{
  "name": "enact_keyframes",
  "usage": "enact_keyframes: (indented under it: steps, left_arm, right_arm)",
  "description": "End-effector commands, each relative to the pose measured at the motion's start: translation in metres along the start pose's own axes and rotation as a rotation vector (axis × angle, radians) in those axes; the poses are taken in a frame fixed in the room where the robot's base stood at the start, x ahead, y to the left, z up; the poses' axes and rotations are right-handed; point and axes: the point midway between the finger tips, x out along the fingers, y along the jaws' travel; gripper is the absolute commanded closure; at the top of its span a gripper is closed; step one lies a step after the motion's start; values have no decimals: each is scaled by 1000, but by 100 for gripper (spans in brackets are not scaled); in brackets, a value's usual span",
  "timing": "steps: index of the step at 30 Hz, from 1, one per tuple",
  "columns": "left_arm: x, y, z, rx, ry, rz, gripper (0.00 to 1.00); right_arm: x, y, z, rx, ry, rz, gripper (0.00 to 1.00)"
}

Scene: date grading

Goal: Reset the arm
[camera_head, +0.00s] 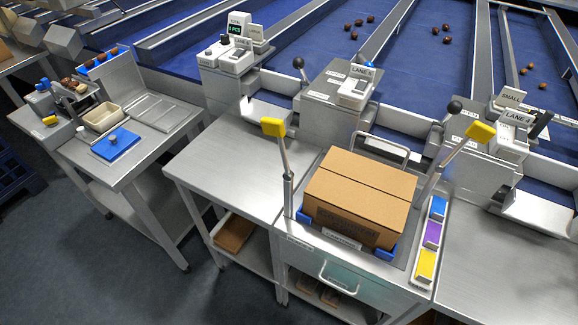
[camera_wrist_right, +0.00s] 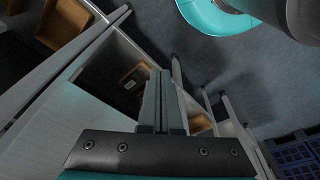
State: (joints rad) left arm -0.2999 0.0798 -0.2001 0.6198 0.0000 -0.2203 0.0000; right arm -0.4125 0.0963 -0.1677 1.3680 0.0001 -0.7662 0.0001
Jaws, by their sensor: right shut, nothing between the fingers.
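My right gripper (camera_wrist_right: 159,74) shows in the right wrist view. Its two grey fingers lie together, shut with nothing between them. It is in the air beside the steel bench frames, with shelves and the dark floor behind it. Neither of my grippers shows in the head view. My left gripper is out of view.
A closed cardboard box (camera_head: 359,196) sits on the middle bench between two yellow-topped levers (camera_head: 273,128) (camera_head: 480,133). The left steel bench (camera_head: 160,146) carries a tray and a blue pad (camera_head: 115,144). Bare steel top (camera_head: 225,168) lies left of the box. Blue crates (camera_wrist_right: 296,155) stand on the floor.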

Motion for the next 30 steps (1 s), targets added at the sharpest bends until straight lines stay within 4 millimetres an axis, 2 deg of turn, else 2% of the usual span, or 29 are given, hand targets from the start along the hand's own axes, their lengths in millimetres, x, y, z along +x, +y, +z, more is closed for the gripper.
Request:
enact_keyframes:
  steps: [1,3,9,12,15,18,30]
  left_arm:
    - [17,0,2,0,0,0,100]
    - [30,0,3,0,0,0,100]
    - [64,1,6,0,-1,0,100]
    - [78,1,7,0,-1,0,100]
    - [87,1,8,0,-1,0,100]
    - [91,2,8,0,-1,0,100]
    - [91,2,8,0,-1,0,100]
  right_arm:
    - [29,-1,17,-2,-15,-1,100]
    - [56,-2,38,-5,-28,-3,100]
    - [120,-5,100,-13,-59,-5,100]
    - [141,-5,127,-17,-72,-6,100]
    - [154,-5,146,-19,-81,-7,100]
    - [160,-5,158,-21,-85,-7,100]
    - [160,-5,158,-21,-85,-7,100]
